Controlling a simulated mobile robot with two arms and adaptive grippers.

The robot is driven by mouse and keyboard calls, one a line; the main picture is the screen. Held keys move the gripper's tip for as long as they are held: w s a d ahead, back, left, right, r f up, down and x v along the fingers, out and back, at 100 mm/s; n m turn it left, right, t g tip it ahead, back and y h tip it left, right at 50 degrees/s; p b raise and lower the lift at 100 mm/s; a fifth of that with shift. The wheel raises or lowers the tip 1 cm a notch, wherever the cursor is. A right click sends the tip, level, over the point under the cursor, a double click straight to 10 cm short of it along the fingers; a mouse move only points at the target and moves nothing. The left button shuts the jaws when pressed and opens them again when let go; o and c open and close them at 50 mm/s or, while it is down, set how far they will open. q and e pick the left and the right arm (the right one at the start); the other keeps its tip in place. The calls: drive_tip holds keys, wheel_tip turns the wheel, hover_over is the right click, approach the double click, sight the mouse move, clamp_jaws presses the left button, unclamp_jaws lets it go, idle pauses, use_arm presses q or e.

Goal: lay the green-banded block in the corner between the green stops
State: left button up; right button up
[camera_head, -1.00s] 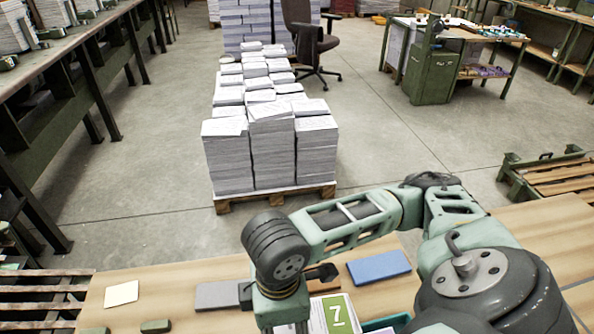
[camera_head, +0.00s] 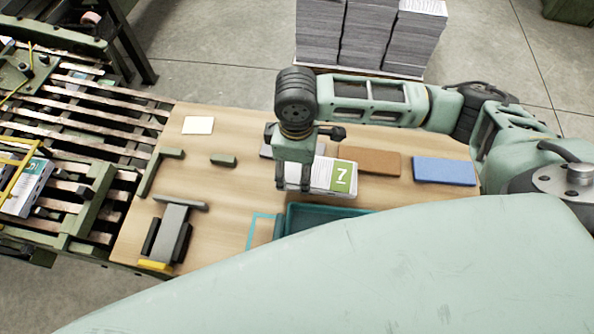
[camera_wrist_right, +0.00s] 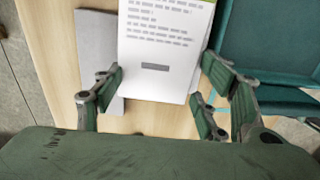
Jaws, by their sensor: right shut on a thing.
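The green-banded block (camera_head: 337,176) is a white stack of printed pages with a green band marked 7 at its right end. My right gripper (camera_head: 293,186) is shut on its left end, above the wooden table. In the right wrist view the block's printed top (camera_wrist_right: 165,50) lies between the fingers (camera_wrist_right: 160,92). My left gripper is not in view.
A teal tray (camera_head: 290,222) stands in front of the block, partly hidden by my own body. Grey, brown (camera_head: 368,162) and blue (camera_head: 444,171) slabs lie along the back. A white card (camera_head: 198,125) lies back left. A grey-and-black device with a yellow end (camera_head: 153,265) stands front left.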

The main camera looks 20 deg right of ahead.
drive_tip(key=shift+f, duration=1.55)
drive_tip(key=o, duration=1.1)
drive_tip(key=shift+f, duration=0.15)
